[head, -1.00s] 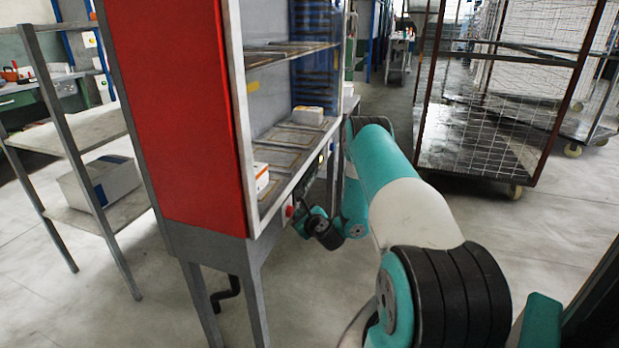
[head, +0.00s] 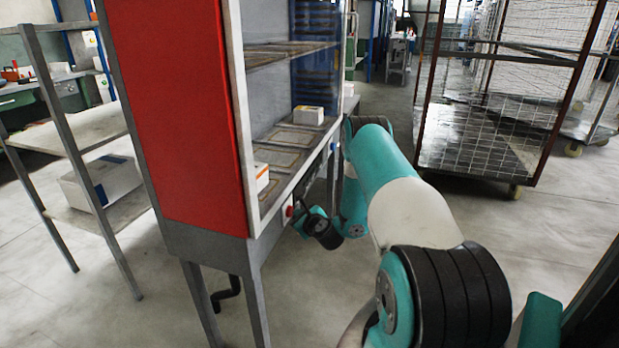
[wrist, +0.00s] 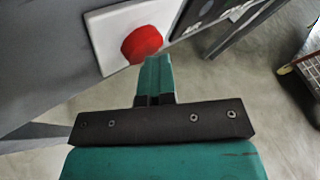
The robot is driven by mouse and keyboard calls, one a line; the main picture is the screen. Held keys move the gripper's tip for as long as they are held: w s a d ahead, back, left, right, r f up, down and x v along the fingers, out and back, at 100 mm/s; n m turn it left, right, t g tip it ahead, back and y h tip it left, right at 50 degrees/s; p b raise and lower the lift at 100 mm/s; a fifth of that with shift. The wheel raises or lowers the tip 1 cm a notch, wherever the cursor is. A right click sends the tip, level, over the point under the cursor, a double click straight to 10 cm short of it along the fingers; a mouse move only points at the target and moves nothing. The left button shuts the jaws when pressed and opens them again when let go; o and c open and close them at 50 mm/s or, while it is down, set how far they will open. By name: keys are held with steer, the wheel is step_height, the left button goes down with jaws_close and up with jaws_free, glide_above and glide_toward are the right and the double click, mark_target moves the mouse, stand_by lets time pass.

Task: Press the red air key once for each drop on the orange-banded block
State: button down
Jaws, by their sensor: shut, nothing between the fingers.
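The red air key (wrist: 142,44) is a round red button on a white plate on the grey front of the cabinet, in the upper middle of the wrist view. It also shows small in the head view (head: 289,211). My gripper (wrist: 156,64) is shut and empty, its tips close to the key's lower right edge in the picture. I cannot tell whether they touch it. A white block with an orange band (head: 262,178) sits on the cabinet's lower shelf, partly hidden by the frame post. Its drops are too small to make out.
Another white block (head: 308,115) stands farther back on the shelf. The cabinet's red side panel (head: 180,110) is at left. A dark panel (wrist: 200,12) is right of the key's plate.

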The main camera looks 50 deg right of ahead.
steer(key=s+d+b, duration=0.1)
steer(key=s+d, duration=0.1)
steer(key=s, duration=0.3)
steer(key=shift+s+d, duration=0.2)
steer(key=shift+s, duration=0.15)
